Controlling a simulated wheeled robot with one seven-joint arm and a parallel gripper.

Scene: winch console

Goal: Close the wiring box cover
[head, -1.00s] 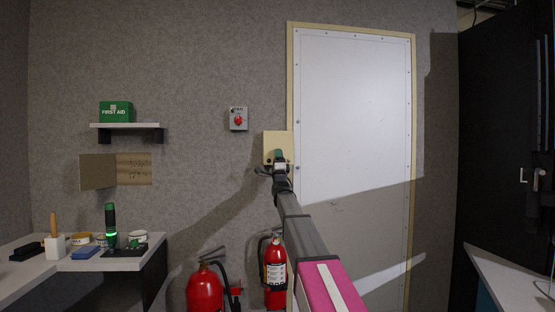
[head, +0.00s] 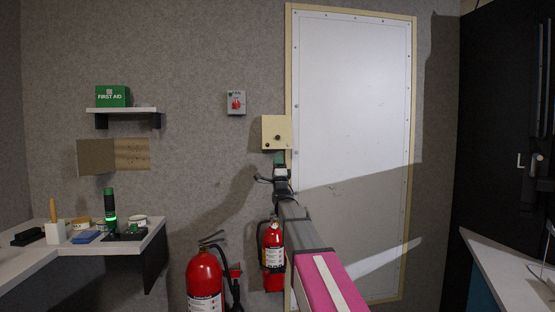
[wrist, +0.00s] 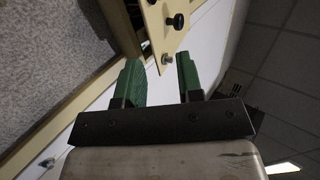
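A cream plate (head: 277,132) with dark knobs is at the wall beside the left edge of the white door. It also shows in the wrist view (wrist: 160,28), with a black knob and a metal stud above my fingers. A brown panel (head: 95,157) stands at an angle beside a tan, cork-like face (head: 132,153) under the shelf. No label shows which of these is the wiring box cover. My gripper (head: 280,158) is just below the cream plate in the head picture. In the wrist view its green fingers (wrist: 160,70) are apart with nothing between them.
The white door (head: 350,130) is behind my arm. Two red fire extinguishers (head: 204,283) (head: 272,250) stand below, left of my arm. A red-knobbed switch (head: 236,103) is on the wall. A desk (head: 60,250) with tools is at left; another worktop (head: 510,280) is at right.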

